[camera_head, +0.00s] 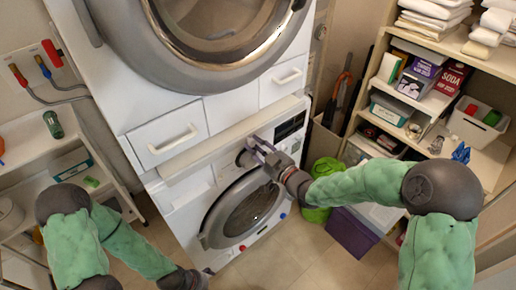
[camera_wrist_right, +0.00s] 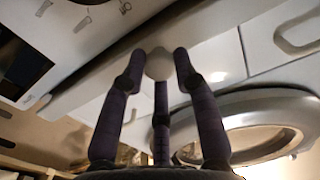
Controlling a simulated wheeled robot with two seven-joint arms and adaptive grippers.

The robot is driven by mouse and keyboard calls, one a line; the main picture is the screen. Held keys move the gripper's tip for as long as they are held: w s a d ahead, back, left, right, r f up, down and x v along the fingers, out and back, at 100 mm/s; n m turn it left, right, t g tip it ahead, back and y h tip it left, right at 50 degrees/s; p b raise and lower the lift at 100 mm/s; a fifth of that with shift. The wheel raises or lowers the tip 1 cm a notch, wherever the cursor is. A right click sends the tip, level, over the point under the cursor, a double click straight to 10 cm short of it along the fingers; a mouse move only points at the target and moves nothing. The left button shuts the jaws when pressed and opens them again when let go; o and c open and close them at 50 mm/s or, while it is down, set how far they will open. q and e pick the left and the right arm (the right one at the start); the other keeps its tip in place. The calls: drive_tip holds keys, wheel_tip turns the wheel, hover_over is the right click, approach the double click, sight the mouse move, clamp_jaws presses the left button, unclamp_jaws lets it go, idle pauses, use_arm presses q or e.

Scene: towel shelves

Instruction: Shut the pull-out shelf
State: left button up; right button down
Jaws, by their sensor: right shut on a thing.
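The pull-out shelf (camera_head: 235,138) is a pale slab between the upper machine's drawers and the lower washing machine. Its front edge sticks out over the washer's panel. My right gripper (camera_head: 257,147) is at the washer's panel, just under the shelf edge. In the right wrist view its dark fingers (camera_wrist_right: 160,82) close around a pale rounded knob (camera_wrist_right: 159,64), with a long pale edge right beside them. The fingertips' exact contact is partly hidden.
The washer's round door (camera_head: 245,207) is below, and the upper machine's door (camera_head: 215,35) is above. Drawers with handles (camera_head: 175,139) sit over the shelf. A white rack (camera_head: 100,155) stands left, stocked wooden shelves (camera_head: 480,75) right. A green basket (camera_head: 323,180) and purple box (camera_head: 352,232) are on the floor.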

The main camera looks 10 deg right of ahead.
drive_tip(key=c, duration=0.9)
unclamp_jaws()
drive_tip(key=shift+c, duration=0.2)
drive_tip(key=v, duration=1.2)
